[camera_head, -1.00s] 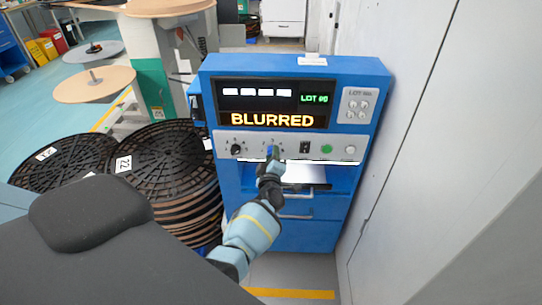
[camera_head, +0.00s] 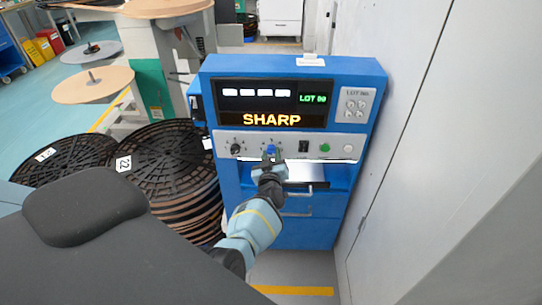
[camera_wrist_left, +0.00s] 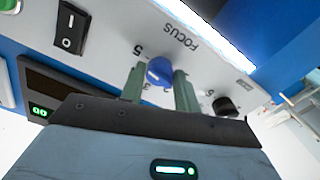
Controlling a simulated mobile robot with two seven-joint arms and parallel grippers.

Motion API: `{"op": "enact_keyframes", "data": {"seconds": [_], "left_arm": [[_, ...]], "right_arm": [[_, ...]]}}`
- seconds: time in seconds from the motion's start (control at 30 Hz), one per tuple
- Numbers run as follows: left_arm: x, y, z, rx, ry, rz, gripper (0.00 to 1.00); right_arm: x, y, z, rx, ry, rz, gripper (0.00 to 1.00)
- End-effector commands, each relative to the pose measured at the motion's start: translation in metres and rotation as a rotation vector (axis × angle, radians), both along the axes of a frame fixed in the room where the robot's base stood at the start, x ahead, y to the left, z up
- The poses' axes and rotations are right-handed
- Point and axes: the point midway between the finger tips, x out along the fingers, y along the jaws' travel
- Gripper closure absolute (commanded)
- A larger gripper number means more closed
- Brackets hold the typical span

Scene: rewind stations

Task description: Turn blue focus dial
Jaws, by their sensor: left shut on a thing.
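The blue focus dial (camera_head: 271,151) sits on the grey control strip of the blue machine (camera_head: 230,185). In the left wrist view the dial (camera_wrist_left: 160,71) lies between the two green fingers of my left gripper (camera_wrist_left: 160,88), under the label FOCUS. The gripper is shut on the dial. In the head view my left gripper (camera_head: 271,158) reaches the dial from below and partly hides it. The display (camera_head: 271,119) on the machine reads SHARP in orange. My right gripper is not in view.
A black dial (camera_head: 236,149) is left of the blue one; a black switch (camera_head: 304,147) and a green button (camera_head: 325,148) are to its right. Stacked black reels (camera_head: 165,165) stand left of the machine. A grey wall (camera_head: 405,150) is close on the right.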

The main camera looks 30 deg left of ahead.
Motion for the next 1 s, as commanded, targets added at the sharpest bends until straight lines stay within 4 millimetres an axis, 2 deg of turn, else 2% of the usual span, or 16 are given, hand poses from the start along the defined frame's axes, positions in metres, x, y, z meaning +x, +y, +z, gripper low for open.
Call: {"op": "enact_keyframes", "data": {"seconds": [0.57,0.6,0.7,1.0], "left_arm": [[-0.0002,-0.0001,-0.0004,0.026,0.016,0.0,0.91],[-0.0002,-0.0001,-0.0004,0.026,0.016,0.0,0.63],[-0.0001,0.0,-0.0003,0.025,0.015,0.0,0.5],[-0.0007,-0.0004,0.0001,0.023,0.014,0.0,0.48]], "right_arm": [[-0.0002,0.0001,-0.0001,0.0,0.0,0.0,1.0],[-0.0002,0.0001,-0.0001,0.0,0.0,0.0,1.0],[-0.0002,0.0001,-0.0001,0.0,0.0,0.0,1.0],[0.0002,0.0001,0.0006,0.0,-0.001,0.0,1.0]]}}
